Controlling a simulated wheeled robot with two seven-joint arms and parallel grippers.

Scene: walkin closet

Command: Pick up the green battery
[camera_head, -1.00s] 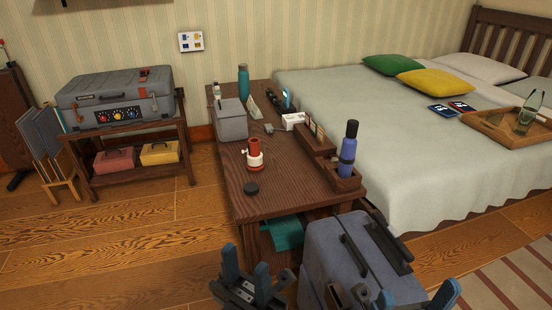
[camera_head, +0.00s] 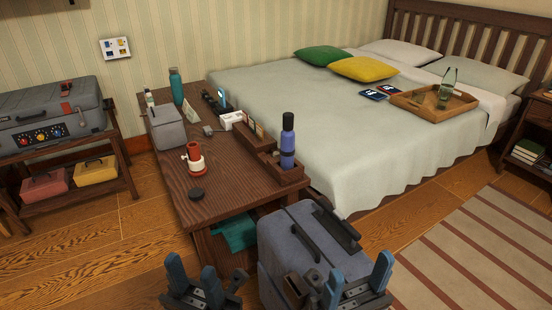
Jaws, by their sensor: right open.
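I cannot make out a green battery in the head view; at this size the small items on the wooden table (camera_head: 236,187) are hard to tell apart. My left gripper (camera_head: 192,272) is open and empty, low in front of the table's near end. My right gripper (camera_head: 358,276) is open, with its fingers apart, in front of the grey suitcase (camera_head: 283,252). Neither gripper touches anything on the table.
The bed (camera_head: 310,125) stands behind. A low rack (camera_head: 128,178) is at left.

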